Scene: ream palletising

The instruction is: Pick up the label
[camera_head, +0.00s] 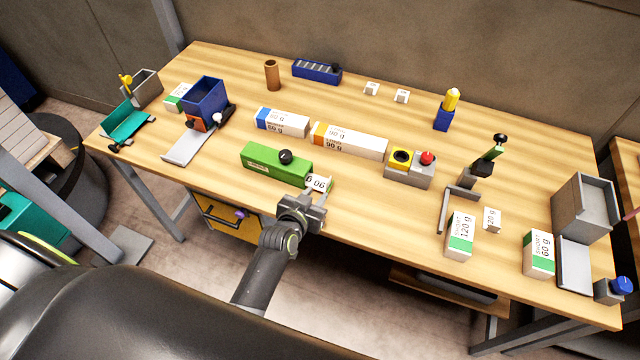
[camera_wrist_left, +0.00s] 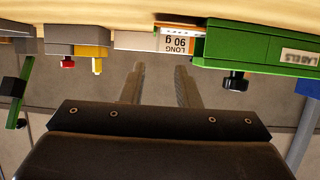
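A small white label (camera_head: 318,183) marked 90 g sticks out at the right end of a green label dispenser (camera_head: 268,167) with a black knob. My left gripper (camera_head: 316,194) is at the table's front edge, right at the label in the head view. In the wrist view its fingers (camera_wrist_left: 160,68) are spread with nothing visible held between them. The label lies ahead of the tips; whether a finger touches it I cannot tell. My right gripper is not in view.
Behind the dispenser lie a blue-marked ream (camera_head: 283,122) and an orange-marked ream (camera_head: 349,140). A grey box with yellow and red buttons (camera_head: 410,170) stands to the right. Loose white labels (camera_head: 491,220) lie elsewhere.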

